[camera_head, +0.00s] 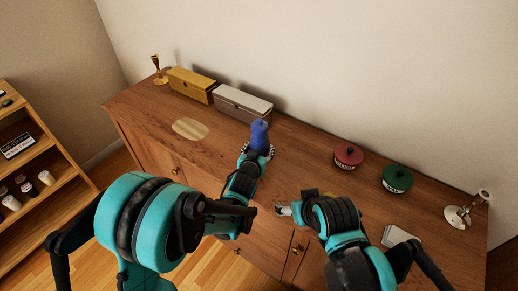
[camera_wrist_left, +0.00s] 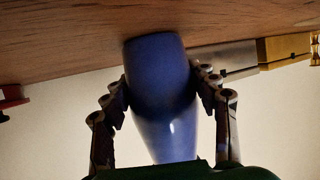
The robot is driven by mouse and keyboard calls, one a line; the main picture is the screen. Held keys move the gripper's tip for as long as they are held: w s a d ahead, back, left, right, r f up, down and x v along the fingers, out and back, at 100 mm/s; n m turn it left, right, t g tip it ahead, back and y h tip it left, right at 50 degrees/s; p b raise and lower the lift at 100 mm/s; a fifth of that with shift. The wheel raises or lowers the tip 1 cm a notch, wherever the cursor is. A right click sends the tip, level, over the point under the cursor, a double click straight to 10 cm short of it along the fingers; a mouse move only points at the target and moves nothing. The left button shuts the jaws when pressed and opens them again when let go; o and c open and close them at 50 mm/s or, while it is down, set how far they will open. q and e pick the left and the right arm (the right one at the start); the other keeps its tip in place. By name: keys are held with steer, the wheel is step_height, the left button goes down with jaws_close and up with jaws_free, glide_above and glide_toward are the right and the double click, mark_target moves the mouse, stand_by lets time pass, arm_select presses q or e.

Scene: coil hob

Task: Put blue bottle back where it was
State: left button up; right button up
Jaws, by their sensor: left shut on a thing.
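The blue bottle (camera_head: 259,134) is upright over the wooden sideboard, in front of the grey box. My left gripper (camera_head: 258,153) is shut on it, with a finger on each side. In the left wrist view the blue bottle (camera_wrist_left: 160,90) fills the middle between the two fingers of my left gripper (camera_wrist_left: 162,100). That view is upside down, and the bottle's base is at or close to the wood; I cannot tell whether it touches. My right gripper (camera_head: 284,210) is near the sideboard's front edge, away from the bottle; its fingers are too small to read.
A pale oval mat (camera_head: 190,129) lies left on the sideboard (camera_head: 300,160). A yellow box (camera_head: 191,85), a grey box (camera_head: 242,103) and a brass candlestick (camera_head: 158,70) stand behind.

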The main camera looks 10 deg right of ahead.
arm_select(q)
steer(key=o, duration=1.7)
steer(key=shift+f, duration=0.1)
steer(key=shift+r, duration=0.2)
steer(key=p+v, duration=0.3)
steer(key=v, duration=0.7)
steer(key=shift+s+a+r+p, duration=0.15)
steer(key=shift+s+r+p, duration=0.1)
steer(key=shift+p, duration=0.15)
steer(key=shift+s+a+r, duration=0.1)
steer(key=shift+s+a, duration=0.15)
steer(key=shift+s, duration=0.3)
steer(key=s+a+r+n+g+y, duration=0.25)
steer(key=s+a, duration=0.25)
steer(key=a, duration=0.6)
steer(key=s+a+r+n+g+y, duration=0.1)
steer(key=s+a+r+y, duration=0.2)
steer(key=a, duration=0.8)
steer(key=s+a, duration=0.1)
steer(key=s, duration=0.2)
steer(key=s+a+g, duration=0.1)
steer(key=s+a, duration=0.1)
steer(key=s, duration=0.1)
steer(key=s+a+n+g, duration=0.1)
steer(key=s, duration=0.2)
steer(key=shift+s+a+h, duration=0.1)
steer(key=shift+a+h, duration=0.05)
steer(key=shift+h, duration=0.1)
